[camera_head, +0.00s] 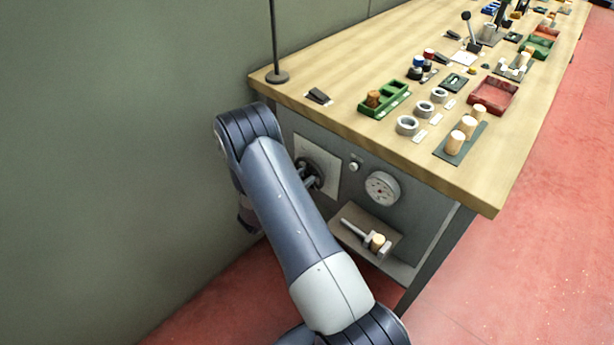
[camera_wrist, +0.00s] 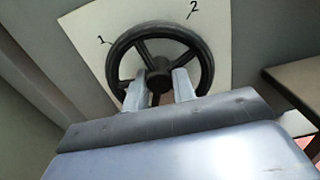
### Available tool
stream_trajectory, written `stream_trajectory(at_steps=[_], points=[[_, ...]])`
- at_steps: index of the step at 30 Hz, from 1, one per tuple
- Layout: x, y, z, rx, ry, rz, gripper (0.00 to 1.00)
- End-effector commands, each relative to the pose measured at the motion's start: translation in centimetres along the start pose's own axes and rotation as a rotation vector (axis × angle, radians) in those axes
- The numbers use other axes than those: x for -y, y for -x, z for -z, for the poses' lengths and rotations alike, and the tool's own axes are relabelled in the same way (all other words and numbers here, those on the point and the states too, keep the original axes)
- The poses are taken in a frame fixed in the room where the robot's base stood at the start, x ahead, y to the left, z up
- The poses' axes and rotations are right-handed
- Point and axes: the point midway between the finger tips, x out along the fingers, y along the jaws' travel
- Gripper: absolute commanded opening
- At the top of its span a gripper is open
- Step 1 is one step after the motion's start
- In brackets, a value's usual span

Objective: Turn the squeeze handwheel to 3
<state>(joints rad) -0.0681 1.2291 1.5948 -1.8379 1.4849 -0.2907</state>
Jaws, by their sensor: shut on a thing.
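The squeeze handwheel (camera_wrist: 198,53) is a dark spoked wheel on a pale square plate (camera_wrist: 221,18). In the wrist view the numbers 1 and 2 show on the plate, 1 at the upper left and 2 at the upper right; no 3 is visible. My gripper (camera_wrist: 160,88) is at the lower part of the wheel, its two pale fingers on either side of the hub area, shut on the wheel. In the head view the handwheel (camera_head: 312,172) sits on the bench front, partly hidden by my arm. A pointer on the wheel cannot be made out.
A round gauge (camera_head: 382,188) and a small knob (camera_head: 353,166) are right of the wheel plate. A shelf (camera_head: 345,230) below holds a metal tool and a cork. The bench top (camera_head: 330,117) carries trays, rings and corks. A wall stands close on the left.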

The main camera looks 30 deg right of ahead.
Motion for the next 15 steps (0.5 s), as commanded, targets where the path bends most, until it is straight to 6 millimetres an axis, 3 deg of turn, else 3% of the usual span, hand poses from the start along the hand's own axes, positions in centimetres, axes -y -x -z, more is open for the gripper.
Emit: stream_trajectory(at_steps=[1,2,4,15], points=[[0.0,0.02,0.01,-0.001,0.0,0.0,0.02],[0.0,0.02,0.01,-0.001,0.0,0.0,0.26],[0.0,0.02,0.0,-0.001,0.0,0.0,0.32],[-0.1,0.8,0.0,-0.001,0.0,-0.003,0.34]])
